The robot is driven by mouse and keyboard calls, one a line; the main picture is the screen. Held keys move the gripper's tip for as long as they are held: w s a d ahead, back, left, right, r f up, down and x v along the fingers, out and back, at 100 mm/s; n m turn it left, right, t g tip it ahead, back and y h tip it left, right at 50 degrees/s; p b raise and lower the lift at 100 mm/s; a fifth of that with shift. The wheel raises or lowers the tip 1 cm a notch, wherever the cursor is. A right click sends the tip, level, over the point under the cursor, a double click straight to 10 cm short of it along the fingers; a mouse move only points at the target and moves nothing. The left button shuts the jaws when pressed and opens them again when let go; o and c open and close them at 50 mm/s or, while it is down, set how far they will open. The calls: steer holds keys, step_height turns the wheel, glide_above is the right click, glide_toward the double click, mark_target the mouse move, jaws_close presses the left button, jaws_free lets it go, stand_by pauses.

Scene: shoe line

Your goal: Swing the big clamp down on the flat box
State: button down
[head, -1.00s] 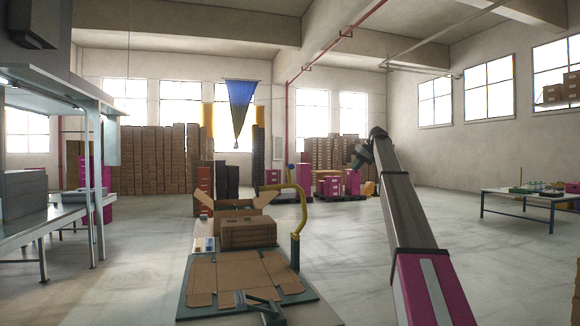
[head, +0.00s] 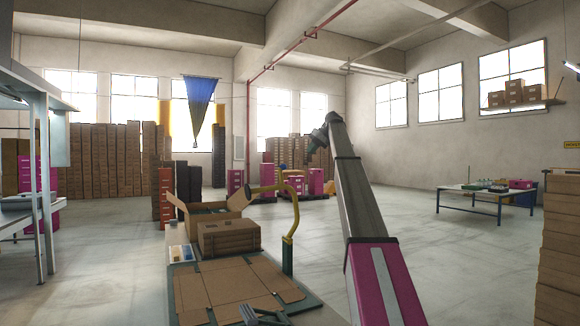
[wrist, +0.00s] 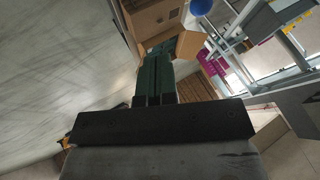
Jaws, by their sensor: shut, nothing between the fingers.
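The flat box (head: 207,289) is a flattened brown cardboard sheet lying on a green board on the bench. A yellow bent arm (head: 290,222) with a blue ball knob (head: 283,166) stands upright on a green post at the board's right edge; it looks like the big clamp, raised off the flat box. A smaller grey-green clamp (head: 262,317) sits at the board's front edge, partly cut off. My gripper (head: 318,138) is high beyond the bench, apart from both. In the wrist view its dark green fingers (wrist: 155,75) are together and empty; a blue ball (wrist: 201,7) shows at the top.
A grey workstation is at left. A table (head: 470,197) stands at right back, and stacked cartons (head: 560,250) at the right edge. The floor between is clear.

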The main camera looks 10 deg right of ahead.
steer(key=w+a+f, duration=0.1)
steer(key=a+f, duration=0.6)
steer(key=a, duration=0.2)
steer(key=shift+w+a+f, duration=0.15)
steer(key=shift+a+f, duration=0.1)
stand_by(0.4)
